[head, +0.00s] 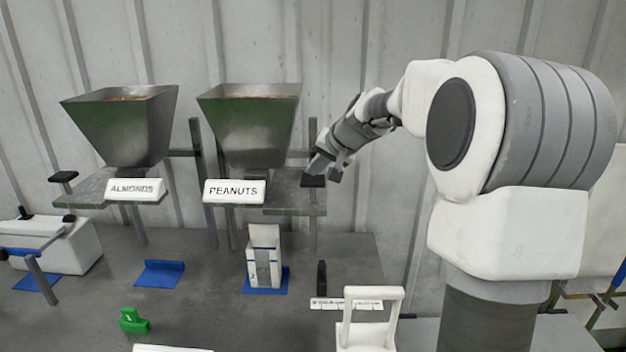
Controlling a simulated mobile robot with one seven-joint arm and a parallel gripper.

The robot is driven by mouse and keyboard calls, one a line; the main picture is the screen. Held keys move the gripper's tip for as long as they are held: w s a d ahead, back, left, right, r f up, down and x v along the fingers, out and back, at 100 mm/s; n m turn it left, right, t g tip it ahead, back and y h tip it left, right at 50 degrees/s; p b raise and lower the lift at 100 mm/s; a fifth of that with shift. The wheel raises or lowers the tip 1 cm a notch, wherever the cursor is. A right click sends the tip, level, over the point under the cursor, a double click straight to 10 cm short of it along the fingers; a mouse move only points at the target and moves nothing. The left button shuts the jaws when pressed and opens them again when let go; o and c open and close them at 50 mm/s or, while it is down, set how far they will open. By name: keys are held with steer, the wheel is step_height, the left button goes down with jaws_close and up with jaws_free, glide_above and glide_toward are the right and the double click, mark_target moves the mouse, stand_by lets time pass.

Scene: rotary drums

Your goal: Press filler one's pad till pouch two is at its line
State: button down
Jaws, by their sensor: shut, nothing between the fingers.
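Two hopper fillers stand at the back: one labelled ALMONDS (125,125) and one labelled PEANUTS (252,130). I see no filler number. The peanuts filler has a dark pad (313,181) at its right; the almonds filler has a dark pad (63,176) at its left. My gripper (315,170) is shut and points down at the peanuts pad, touching it or just above; I cannot tell which. A white pouch (264,240) with a blue line and a window stands upright below the peanuts spout. Its mark and fill level are too small to read surely.
The pouch stands on a blue holder (282,274). An empty blue holder (160,273) is below the almonds filler. A green object (134,321), a white handled frame (368,300) and a white sealer-like box (60,247) are on the grey table (215,310).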

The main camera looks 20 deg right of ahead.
mark_target(315, 181)
steer(key=shift+f+b, duration=1.65)
steer(key=shift+f, duration=0.05)
stand_by(1.1)
stand_by(0.4)
steer(key=shift+r+p, duration=1.35)
steer(key=shift+r, duration=0.75)
steer(key=shift+r+p, duration=1.8)
steer(key=shift+r, duration=0.8)
steer(key=shift+f, duration=0.1)
